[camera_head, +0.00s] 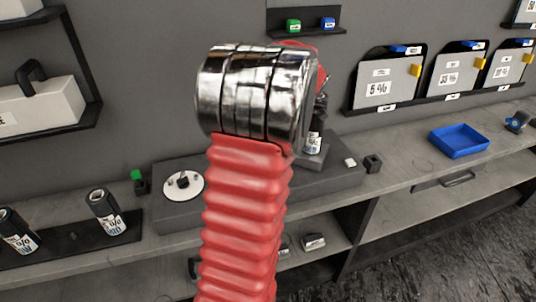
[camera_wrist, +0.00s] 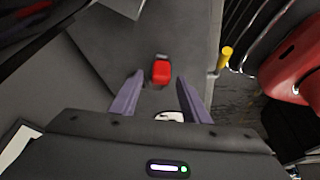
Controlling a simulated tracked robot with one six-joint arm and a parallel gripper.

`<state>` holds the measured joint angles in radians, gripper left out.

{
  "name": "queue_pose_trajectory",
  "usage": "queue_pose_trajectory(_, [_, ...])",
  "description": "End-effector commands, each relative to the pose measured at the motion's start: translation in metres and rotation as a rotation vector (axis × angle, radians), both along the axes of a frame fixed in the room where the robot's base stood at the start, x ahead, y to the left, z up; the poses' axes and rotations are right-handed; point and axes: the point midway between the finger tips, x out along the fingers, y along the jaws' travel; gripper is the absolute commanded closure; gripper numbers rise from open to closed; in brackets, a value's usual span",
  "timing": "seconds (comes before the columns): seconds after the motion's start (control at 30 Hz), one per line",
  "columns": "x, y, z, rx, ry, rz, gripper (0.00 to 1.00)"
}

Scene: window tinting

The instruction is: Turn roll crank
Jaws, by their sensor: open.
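My gripper (camera_wrist: 160,76) is open in the wrist view, with its two purple-grey fingers apart. A small red block-like part (camera_wrist: 161,72) shows between and beyond the fingertips; I cannot tell its distance from them, and nothing appears gripped. A white piece with a dark mark (camera_wrist: 169,117) shows low between the fingers, partly hidden by my gripper body. I cannot clearly identify the roll crank in either view. In the head view my red ribbed arm covers the middle and hides my gripper.
In the head view, a grey bench (camera_head: 410,160) holds a blue tray (camera_head: 459,140) and a white disc with a dark knob (camera_head: 184,186). Labelled bottles (camera_head: 106,212) stand at left. Labelled panels (camera_head: 386,82) hang on the wall. A yellow-ended part (camera_wrist: 226,57) is right of my gripper.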

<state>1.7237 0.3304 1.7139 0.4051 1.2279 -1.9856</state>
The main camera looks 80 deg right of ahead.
Motion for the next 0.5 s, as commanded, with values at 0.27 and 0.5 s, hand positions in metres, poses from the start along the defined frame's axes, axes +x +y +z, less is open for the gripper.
queue_pose_trajectory(0.27, [-0.018,-0.003,0.044,-0.003,0.000,-0.002,0.58])
queue_pose_trajectory(0.5, [-0.033,-0.004,0.082,-0.003,0.001,-0.001,0.58])
